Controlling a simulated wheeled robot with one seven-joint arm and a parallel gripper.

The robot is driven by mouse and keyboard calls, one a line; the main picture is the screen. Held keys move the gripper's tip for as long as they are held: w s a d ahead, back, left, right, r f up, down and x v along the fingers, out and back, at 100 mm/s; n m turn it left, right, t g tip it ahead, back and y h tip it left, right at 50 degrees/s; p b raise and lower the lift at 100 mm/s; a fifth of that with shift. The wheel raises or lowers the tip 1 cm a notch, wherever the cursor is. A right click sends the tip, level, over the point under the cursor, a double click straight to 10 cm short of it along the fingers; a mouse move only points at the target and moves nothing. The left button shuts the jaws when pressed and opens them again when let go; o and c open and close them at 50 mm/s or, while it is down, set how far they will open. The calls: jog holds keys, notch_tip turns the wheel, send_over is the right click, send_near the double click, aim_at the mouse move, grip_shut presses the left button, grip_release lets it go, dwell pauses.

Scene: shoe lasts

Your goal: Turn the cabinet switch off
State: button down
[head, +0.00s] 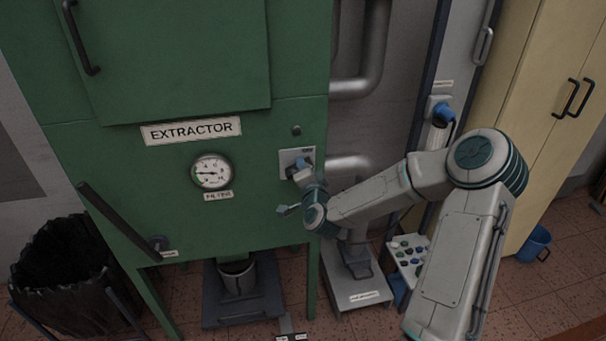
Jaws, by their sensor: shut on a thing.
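The green cabinet (225,110) labelled EXTRACTOR fills the left and middle of the head view. The fingers and wrist cover the lower part of the plate and knob. The knob's exact setting cannot be read.
A round gauge (211,172) sits left of the switch, with a dark lever (115,213) further left. Grey pipes (357,85) run right of the cabinet. A black bin (70,275) stands at left, a blue bucket (535,243) at right by a cream cupboard (550,110).

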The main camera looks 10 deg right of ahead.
jog(key=m, duration=0.1)
jog(key=m+b, duration=0.1)
jog(key=m, duration=0.1)
jog(key=m+b, duration=0.1)
jog(key=m, duration=0.1)
jog(key=shift+d+f, duration=0.1)
jog(key=shift+f, duration=0.2)
dwell(0.4)
jog(key=c, duration=1.4)
grip_release()
jog(key=shift+o, duration=0.2)
